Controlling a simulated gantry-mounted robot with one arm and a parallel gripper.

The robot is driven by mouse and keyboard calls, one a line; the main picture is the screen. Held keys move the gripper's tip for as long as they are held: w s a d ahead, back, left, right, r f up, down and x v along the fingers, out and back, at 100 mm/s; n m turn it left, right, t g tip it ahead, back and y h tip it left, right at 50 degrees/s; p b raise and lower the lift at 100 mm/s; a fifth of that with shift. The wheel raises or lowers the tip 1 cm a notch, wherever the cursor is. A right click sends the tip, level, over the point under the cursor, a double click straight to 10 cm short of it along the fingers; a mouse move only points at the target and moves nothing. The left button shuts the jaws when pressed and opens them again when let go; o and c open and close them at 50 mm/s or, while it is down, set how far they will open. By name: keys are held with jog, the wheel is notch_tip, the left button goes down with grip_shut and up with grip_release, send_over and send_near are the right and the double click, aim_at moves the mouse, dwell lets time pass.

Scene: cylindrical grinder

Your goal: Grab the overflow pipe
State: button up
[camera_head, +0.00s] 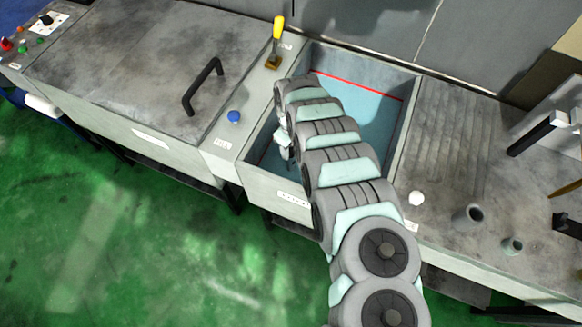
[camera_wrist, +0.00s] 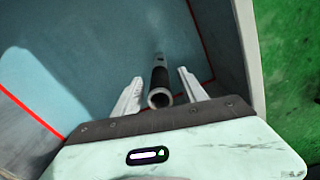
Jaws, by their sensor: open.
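The overflow pipe (camera_wrist: 160,78) shows in the wrist view inside the tank, with a dark sleeve and a pale open end towards the camera. My gripper (camera_wrist: 160,74) is open, with one finger on each side of the pipe. Small gaps show between the pipe and both fingers, so it is not clamped. In the head view my gripper (camera_head: 283,141) is inside the left part of the tank (camera_head: 407,125), partly hidden by my arm. The pipe is hidden there.
The tank holds bluish liquid (camera_head: 375,112) and has a red line along its walls. Left of it are a yellow lever (camera_head: 278,28), a blue knob (camera_head: 234,116) and a lid handle (camera_head: 203,86). Right is a ribbed drainboard (camera_head: 455,125) with a white knob (camera_head: 416,198) and grey cups (camera_head: 468,217).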

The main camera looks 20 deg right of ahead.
grip_shut()
dwell(0.3)
dwell(1.0)
